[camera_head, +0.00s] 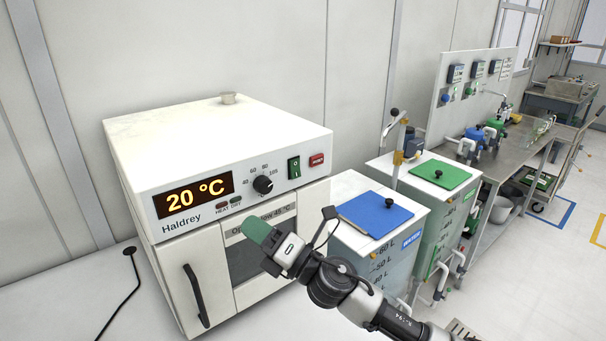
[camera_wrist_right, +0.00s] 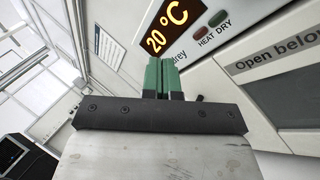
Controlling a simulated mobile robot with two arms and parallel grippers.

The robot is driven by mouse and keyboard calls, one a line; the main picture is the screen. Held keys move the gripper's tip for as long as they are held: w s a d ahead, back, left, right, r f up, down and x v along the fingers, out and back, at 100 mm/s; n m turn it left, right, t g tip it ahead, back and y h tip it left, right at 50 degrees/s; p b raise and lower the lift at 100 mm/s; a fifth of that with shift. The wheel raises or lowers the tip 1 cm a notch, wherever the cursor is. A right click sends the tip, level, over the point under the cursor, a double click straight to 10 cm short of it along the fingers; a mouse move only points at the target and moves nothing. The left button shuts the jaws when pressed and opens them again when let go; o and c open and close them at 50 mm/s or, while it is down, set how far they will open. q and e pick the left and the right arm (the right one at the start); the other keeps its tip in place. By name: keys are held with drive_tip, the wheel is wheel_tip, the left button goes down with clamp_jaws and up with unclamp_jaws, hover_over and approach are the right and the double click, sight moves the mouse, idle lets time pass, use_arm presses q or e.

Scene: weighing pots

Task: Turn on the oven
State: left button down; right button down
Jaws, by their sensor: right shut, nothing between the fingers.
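The oven is a white box labelled Haldrey (camera_head: 222,140). Its display (camera_head: 194,194) reads 20 °C and also shows in the right wrist view (camera_wrist_right: 170,22). Right of the display are a black dial (camera_head: 263,184), a green rocker switch (camera_head: 294,168) and a red button (camera_head: 316,160). The HEAT and DRY lamps (camera_head: 229,204) look dark. My right gripper (camera_head: 255,231) is shut and empty, its green fingers together in the right wrist view (camera_wrist_right: 162,76). It is in front of the oven door, below the dial and switch. My left gripper is not in view.
The oven door has a dark handle (camera_head: 196,296) and a window partly behind my gripper. Right of the oven stand a blue-lidded tank (camera_head: 375,212) and a green-lidded tank (camera_head: 438,174). A metal bench (camera_head: 520,140) lies beyond. A black cable (camera_head: 130,275) lies left.

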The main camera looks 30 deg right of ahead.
sight(296, 169)
wheel_tip(296, 169, up, 5)
drive_tip(key=s+a+n+g+y, duration=0.15)
drive_tip(key=n+g+y, duration=0.25)
drive_tip(key=n+g, duration=1.05)
drive_tip(key=d+r+n+t+h, duration=0.1)
drive_tip(key=d+r+n+h, duration=0.1)
drive_tip(key=d+n+h, duration=0.3)
drive_tip(key=d+r+n+t+h, duration=0.2)
drive_tip(key=d+n+h, duration=0.3)
drive_tip(key=d+h, duration=0.4)
drive_tip(key=d, duration=0.5)
drive_tip(key=shift+r, duration=0.35)
drive_tip(key=shift+a+f+t, duration=0.1)
drive_tip(key=shift+t, duration=0.15)
drive_tip(key=shift+w+r+p+x, duration=0.3)
drive_tip(key=shift+p+x, duration=0.7)
drive_tip(key=shift+x, duration=1.15)
drive_tip(key=shift+w+r+p+x, duration=0.3)
drive_tip(key=shift+p+x, duration=0.65)
drive_tip(key=shift+x, duration=1.2)
drive_tip(key=shift+w+r+p+x, duration=0.35)
drive_tip(key=shift+p+x, duration=0.65)
drive_tip(key=shift+x, duration=1.2)
